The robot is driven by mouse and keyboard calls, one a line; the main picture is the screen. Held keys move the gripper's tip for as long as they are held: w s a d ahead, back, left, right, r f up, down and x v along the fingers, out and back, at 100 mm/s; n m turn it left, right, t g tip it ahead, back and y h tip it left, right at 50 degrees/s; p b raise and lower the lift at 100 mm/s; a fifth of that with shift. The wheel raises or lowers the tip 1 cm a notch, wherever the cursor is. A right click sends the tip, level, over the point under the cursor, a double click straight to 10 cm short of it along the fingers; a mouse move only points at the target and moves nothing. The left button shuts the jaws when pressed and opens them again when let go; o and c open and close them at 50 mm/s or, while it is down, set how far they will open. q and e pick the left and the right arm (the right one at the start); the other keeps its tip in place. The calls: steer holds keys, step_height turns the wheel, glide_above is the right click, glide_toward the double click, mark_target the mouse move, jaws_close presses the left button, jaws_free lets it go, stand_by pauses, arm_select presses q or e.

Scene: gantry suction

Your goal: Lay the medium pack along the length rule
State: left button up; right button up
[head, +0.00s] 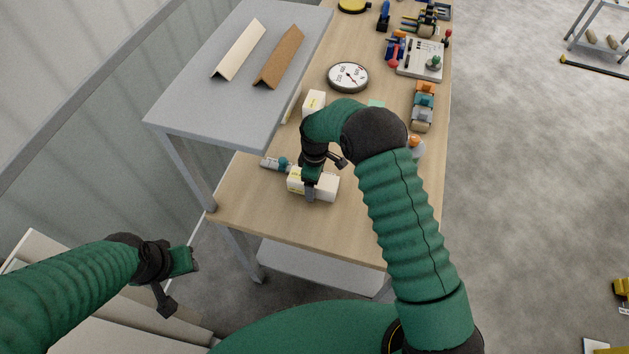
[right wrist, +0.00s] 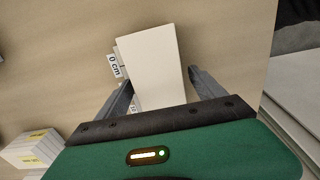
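A white pack (head: 324,187), apparently the medium one, is on or just above the wooden table near its front end; it also shows in the right wrist view (right wrist: 152,62). My right gripper (head: 311,193) reaches down over it. In the right wrist view its fingers (right wrist: 160,80) stand on both sides of the pack, tips close to its sides; I cannot tell whether they press on it. A "0 cm" label (right wrist: 114,66), seemingly of the length rule, sits beside the pack's left edge; the rule is mostly hidden. My left gripper (head: 178,282) is open and empty, left of the table.
Another white box (head: 314,102) stands farther back, beside the grey raised shelf (head: 200,100) with two angled pieces. A round dial (head: 348,77), a toy-like block row (head: 423,106) and several tools lie farther along. The table's front corner (head: 300,228) is bare.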

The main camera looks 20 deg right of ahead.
step_height(320, 180, up, 17)
steer(key=b, duration=0.1)
steer(key=shift+f+b, duration=0.15)
steer(key=shift+b, duration=0.15)
stand_by(0.5)
steer(key=s+d+f+m+t, duration=0.1)
steer(key=s+m, duration=0.4)
steer(key=s, duration=0.6)
steer(key=s+d+f+m+t, duration=0.1)
steer(key=s+m, duration=0.5)
steer(key=s, duration=0.5)
steer(key=shift+d+t, duration=0.3)
steer(key=shift+d, duration=0.1)
steer(key=shift+s, duration=0.1)
